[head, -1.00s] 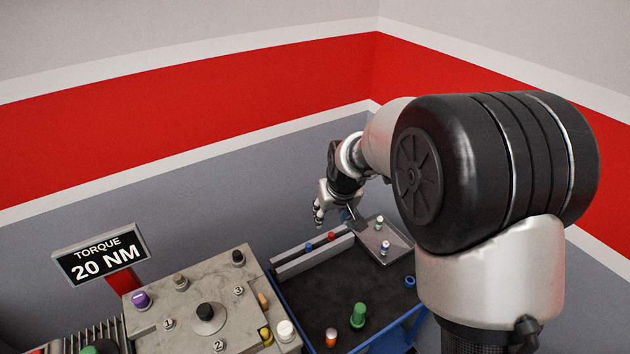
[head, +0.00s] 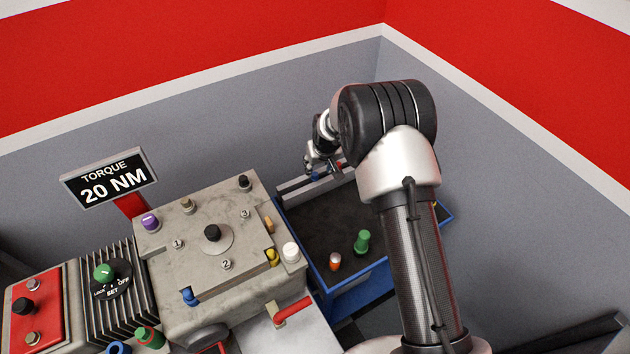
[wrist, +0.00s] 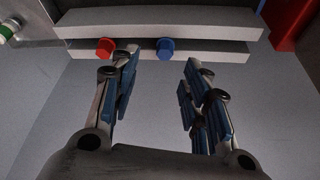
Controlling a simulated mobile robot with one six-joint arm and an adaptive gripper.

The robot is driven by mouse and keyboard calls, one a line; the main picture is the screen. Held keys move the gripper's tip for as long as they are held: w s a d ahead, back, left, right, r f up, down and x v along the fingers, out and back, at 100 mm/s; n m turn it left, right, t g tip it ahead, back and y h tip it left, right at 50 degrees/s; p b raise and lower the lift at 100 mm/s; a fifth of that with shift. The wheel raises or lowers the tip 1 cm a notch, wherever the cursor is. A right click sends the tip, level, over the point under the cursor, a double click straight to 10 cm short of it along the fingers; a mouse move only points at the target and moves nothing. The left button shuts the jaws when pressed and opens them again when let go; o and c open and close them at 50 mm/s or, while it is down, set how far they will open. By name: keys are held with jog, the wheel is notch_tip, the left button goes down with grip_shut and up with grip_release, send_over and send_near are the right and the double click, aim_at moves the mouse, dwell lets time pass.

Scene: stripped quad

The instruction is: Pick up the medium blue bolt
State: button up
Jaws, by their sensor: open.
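A blue bolt (head: 315,177) sits in the pale slotted rack (head: 292,188) at the back of the dark-topped bin. In the wrist view its round blue head (wrist: 165,49) shows at the rack edge, between the lines of my two fingers and beyond the tips. A red bolt (wrist: 105,47) stands left of it, close to my left fingertip. My gripper (wrist: 161,66) is open and empty, facing the rack. In the head view my gripper (head: 311,161) is small, close to the rack and partly hidden by its own wrist. Another blue bolt (head: 189,297) stands at the grey block's front.
The grey block (head: 170,255) with several bolts stands left of the bin. A green bolt (head: 362,242) and an orange-and-white one (head: 335,261) stand on the bin's dark top (head: 325,225). A red wall post (wrist: 289,20) is right of the rack.

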aim_at(315, 175)
jog(key=x, duration=0.2)
jog(key=b+x, duration=0.1)
jog(key=x, duration=0.1)
jog(key=b+x, duration=0.1)
jog(key=shift+s+a+f, duration=0.2)
jog(key=shift+a+f, duration=0.05)
jog(key=shift+f, duration=0.25)
jog(key=shift+r, duration=0.1)
jog(key=shift+c, duration=0.5)
grip_shut()
